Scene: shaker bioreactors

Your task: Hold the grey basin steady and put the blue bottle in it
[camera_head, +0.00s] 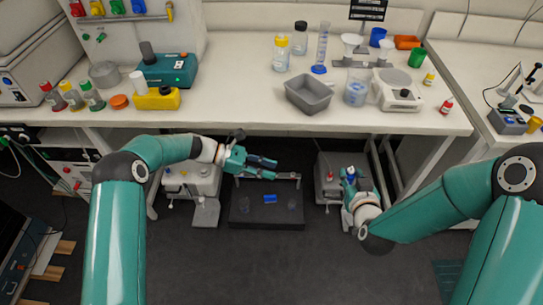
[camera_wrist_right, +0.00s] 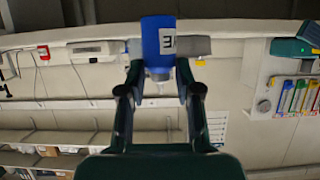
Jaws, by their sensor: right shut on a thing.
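The grey basin (camera_head: 309,97) stands on the white bench near its front edge, and it looks empty. My left gripper (camera_head: 268,168) is open and empty, in front of the bench edge and below the basin in the head view. My right gripper (camera_head: 349,184) is in front of the bench, to the right of and below the basin. It is shut on the blue bottle (camera_wrist_right: 157,42), which has a white label and sits between the fingertips in the right wrist view. In the head view the bottle is mostly hidden by the gripper.
On the bench, a yellow-capped bottle (camera_head: 281,54) and a blue-based cylinder (camera_head: 321,48) stand behind the basin. A clear beaker (camera_head: 356,91) and a white stirrer (camera_head: 398,92) stand to its right.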

